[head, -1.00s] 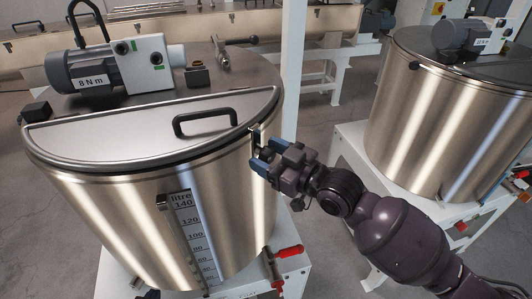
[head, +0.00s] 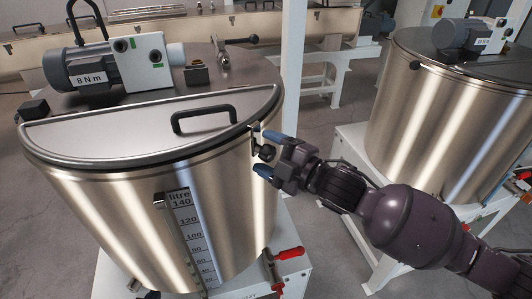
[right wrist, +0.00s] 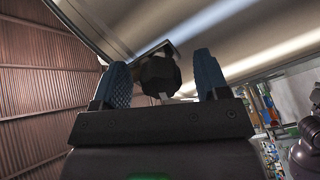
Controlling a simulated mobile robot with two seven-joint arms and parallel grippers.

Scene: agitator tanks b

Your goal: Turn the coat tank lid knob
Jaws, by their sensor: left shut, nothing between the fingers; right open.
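The large steel tank (head: 110,215) stands at the left with a half-moon lid (head: 90,140) closed on its front half. A small dark lid knob (head: 266,152) sits at the lid's right end on the rim. My right gripper (head: 266,154) is open, with one blue finger above the knob and one below. In the right wrist view the black faceted knob (right wrist: 158,76) lies between the open fingers (right wrist: 160,82), with gaps on both sides.
A black lid handle (head: 205,118) and a motor marked 8 N m (head: 95,72) are on the tank top. A second tank (head: 430,120) stands at the right, behind my right arm. A white post (head: 292,70) rises behind.

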